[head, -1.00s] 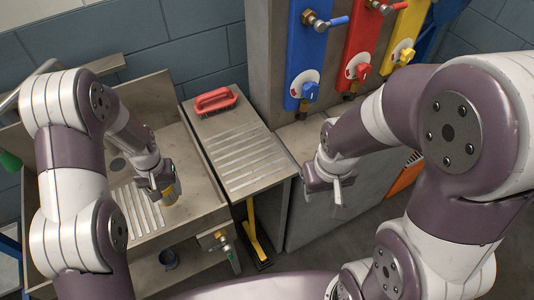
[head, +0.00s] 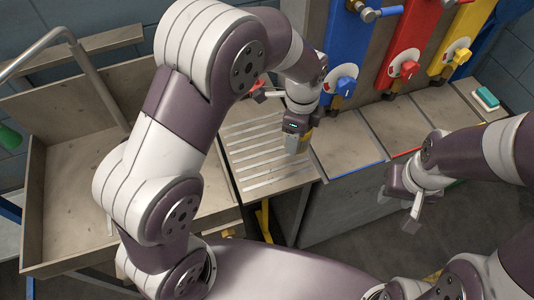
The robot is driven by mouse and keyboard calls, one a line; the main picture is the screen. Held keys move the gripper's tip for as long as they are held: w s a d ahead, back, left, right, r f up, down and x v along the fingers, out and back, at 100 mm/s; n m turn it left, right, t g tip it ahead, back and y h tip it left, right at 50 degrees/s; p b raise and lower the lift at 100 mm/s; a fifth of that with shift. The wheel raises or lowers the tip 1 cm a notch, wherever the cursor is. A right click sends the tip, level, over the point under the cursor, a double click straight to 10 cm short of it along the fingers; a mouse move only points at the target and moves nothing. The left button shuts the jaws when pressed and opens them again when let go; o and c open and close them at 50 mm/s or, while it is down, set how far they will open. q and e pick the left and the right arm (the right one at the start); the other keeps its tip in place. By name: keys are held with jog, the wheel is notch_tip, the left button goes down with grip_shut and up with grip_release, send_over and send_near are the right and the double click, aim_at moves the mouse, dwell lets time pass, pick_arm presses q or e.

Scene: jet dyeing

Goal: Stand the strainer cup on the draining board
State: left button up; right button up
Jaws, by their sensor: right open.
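The strainer cup (head: 306,136) is a small brass-yellow piece, mostly hidden by my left gripper (head: 297,143). My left gripper is shut on it, over the right part of the draining board. I cannot tell whether the cup's base touches the board. My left arm crosses in front of the board's left side. My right gripper (head: 414,207) is open and empty, in front of the ledge at the right.
A red-handled brush (head: 262,92) lies at the board's back, partly hidden by my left arm. The sink (head: 62,180) is at the left. Blue, red and yellow valve panels (head: 347,50) stand behind the ledge. A green and white sponge (head: 486,98) lies at the far right.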

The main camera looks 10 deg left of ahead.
aim_at(307, 134)
pick_arm(q)
jog(key=m, duration=0.1)
jog(key=d+m, duration=0.1)
jog(key=d+r+m, duration=0.1)
jog(key=m, duration=0.1)
jog(key=shift+s+d, duration=0.25)
jog(key=shift+s, duration=0.15)
jog(key=shift+s+a+r+m, duration=0.1)
jog(key=shift+s+r+m, duration=0.1)
jog(key=shift+s+m, duration=0.3)
jog(key=w+a+f, duration=0.1)
jog(key=a+f, duration=0.1)
jog(key=a, duration=0.1)
jog(key=w+a+f, duration=0.1)
jog(key=a+f, duration=0.1)
jog(key=a, duration=0.2)
jog(key=w+a+f+p, duration=0.1)
jog(key=w+a+f, duration=0.1)
jog(key=a, duration=0.1)
jog(key=shift+a+f, duration=0.2)
jog(key=shift+f, duration=0.1)
notch_tip(307, 134, down, 4)
jog(key=shift+r, duration=0.1)
pick_arm(e)
jog(key=shift+w+a+r, duration=0.15)
jog(key=shift+w+r, duration=0.1)
jog(key=shift+r, duration=0.1)
pick_arm(q)
jog(key=shift+f, duration=0.2)
